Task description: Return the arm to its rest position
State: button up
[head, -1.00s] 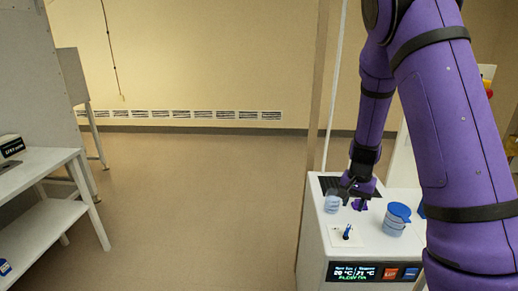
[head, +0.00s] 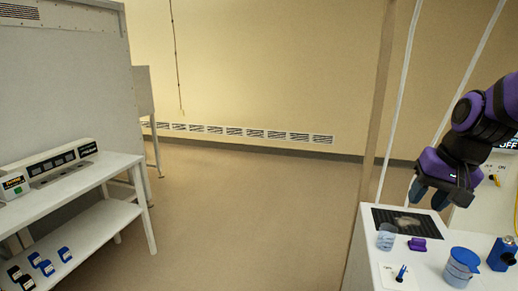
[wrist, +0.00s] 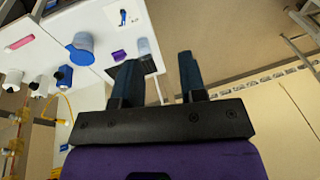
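My gripper (head: 429,194) is raised above the back of the white bench at the right in the head view. In the wrist view my gripper (wrist: 158,78) shows two dark fingers apart with nothing between them. My purple arm (head: 486,112) is folded at the right edge of the head view, partly out of the picture. A clear cup (head: 387,236) stands on the bench below and left of the gripper, apart from it. A small purple block (head: 417,244) lies beside the cup.
A white shelf unit (head: 105,170) stands at the left. The floor (head: 255,220) between is clear.

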jog(key=s+a+r+n+t, duration=0.1)
jog(key=s+r+n, duration=0.1)
jog(key=s, duration=0.5)
jog(key=s+a+r+n+t+h, duration=0.1)
jog(key=s+a+r, duration=0.1)
jog(key=s+r, duration=0.3)
jog(key=shift+s+n+h, duration=0.3)
jog(key=shift+s+n, duration=0.1)
jog(key=shift+s, duration=0.8)
dwell(2.6)
